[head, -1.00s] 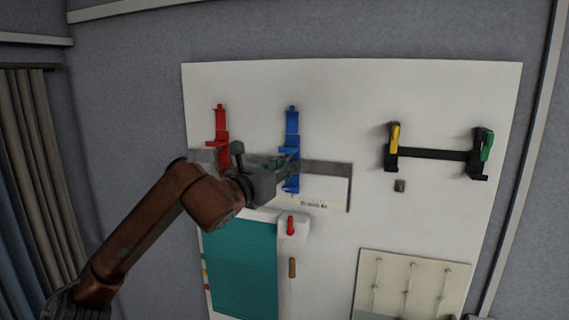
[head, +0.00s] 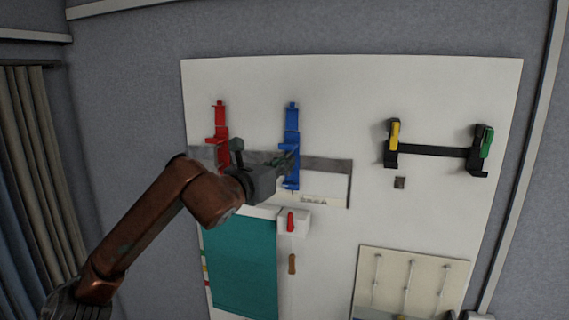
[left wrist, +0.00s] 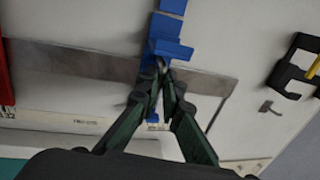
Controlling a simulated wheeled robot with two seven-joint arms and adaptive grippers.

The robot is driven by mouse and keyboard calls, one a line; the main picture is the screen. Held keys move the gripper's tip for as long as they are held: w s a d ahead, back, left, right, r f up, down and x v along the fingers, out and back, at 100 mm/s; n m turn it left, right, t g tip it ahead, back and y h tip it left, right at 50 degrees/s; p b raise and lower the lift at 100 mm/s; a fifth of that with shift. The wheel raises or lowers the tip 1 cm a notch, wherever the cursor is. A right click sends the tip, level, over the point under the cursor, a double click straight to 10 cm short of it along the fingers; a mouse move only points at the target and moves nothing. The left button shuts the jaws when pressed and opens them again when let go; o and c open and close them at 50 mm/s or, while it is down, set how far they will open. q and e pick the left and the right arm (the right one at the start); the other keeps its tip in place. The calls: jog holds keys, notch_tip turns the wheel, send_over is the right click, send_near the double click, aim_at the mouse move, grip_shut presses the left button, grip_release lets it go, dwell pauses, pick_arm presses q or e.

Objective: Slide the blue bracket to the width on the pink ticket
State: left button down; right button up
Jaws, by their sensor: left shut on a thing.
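The blue bracket (head: 291,120) stands upright on a grey horizontal rail (head: 327,165) on the white wall board, to the right of the red bracket (head: 220,120). My left gripper (head: 287,162) is at the middle of the blue bracket, shut on it. In the left wrist view the fingertips (left wrist: 164,68) close on a small part of the blue bracket (left wrist: 170,28), just below its blue block. The fingers hide part of the bracket's lower end. I cannot make out a pink ticket. My right gripper is out of view.
A marked strip (head: 318,200) lies below the rail; its figures are unreadable. A white box with a red lever (head: 291,221), a teal panel (head: 240,262) and a wooden handle (head: 292,264) hang below. A black bar with yellow and green clips (head: 433,153) is at right.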

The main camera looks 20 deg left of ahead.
aim_at(297, 164)
pick_arm(q)
jog(key=shift+d+f+b, duration=0.1)
jog(key=shift+d+b, duration=0.45)
jog(key=shift+b, duration=0.05)
jog(key=shift+d+b, duration=0.45)
jog(key=shift+d, duration=0.6)
jog(key=shift+a, duration=0.1)
jog(key=c, duration=2.1)
grip_release()
jog(key=shift+a, duration=0.1)
jog(key=v, duration=1.2)
